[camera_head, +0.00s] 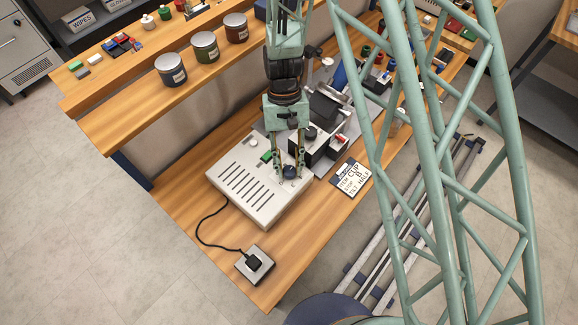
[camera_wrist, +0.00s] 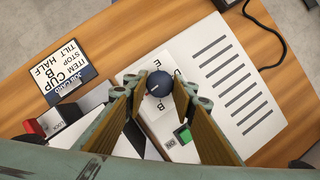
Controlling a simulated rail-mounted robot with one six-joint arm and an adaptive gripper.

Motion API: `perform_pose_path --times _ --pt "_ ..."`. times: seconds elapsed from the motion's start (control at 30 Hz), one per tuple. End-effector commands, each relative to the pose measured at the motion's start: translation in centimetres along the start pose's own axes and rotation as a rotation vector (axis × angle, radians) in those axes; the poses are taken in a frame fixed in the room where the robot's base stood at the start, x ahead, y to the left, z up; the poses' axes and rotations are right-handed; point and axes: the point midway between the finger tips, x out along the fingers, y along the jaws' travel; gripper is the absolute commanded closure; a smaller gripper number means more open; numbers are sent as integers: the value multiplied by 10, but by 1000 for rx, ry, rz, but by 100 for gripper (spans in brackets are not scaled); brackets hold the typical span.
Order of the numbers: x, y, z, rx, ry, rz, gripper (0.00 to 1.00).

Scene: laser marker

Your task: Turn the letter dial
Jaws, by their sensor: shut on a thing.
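The letter dial (camera_wrist: 160,84) is a dark blue round knob with a pale pointer mark, on top of the white marker box (camera_wrist: 215,60). The dial also shows in the head view (camera_head: 289,172), near the box's right corner. My gripper (camera_wrist: 159,92) points down with its fingers on either side of the dial, shut on it. A job card (camera_wrist: 70,70) reads item cup, stop B, tilt half; it lies on the bench right of the box in the head view (camera_head: 350,178).
A green button (camera_wrist: 184,134) sits beside the dial. A red lock switch (camera_wrist: 33,127) is on the neighbouring unit. A cable runs to a small grey box (camera_head: 255,264) at the bench's front. Several lidded jars (camera_head: 204,47) stand on the raised shelf. Bare bench lies left of the marker.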

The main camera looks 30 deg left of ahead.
Motion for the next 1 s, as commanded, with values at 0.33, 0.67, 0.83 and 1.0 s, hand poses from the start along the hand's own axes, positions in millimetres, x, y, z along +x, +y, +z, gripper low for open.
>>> perform_pose_path --times 0.33,0.67,0.83,1.0 --pt "2 -3 0 -203 0 84 86" --pt "2 -4 0 -488 0 203 86" --pt "2 -5 1 -633 1 262 86" --pt "2 -6 1 -757 1 314 86"
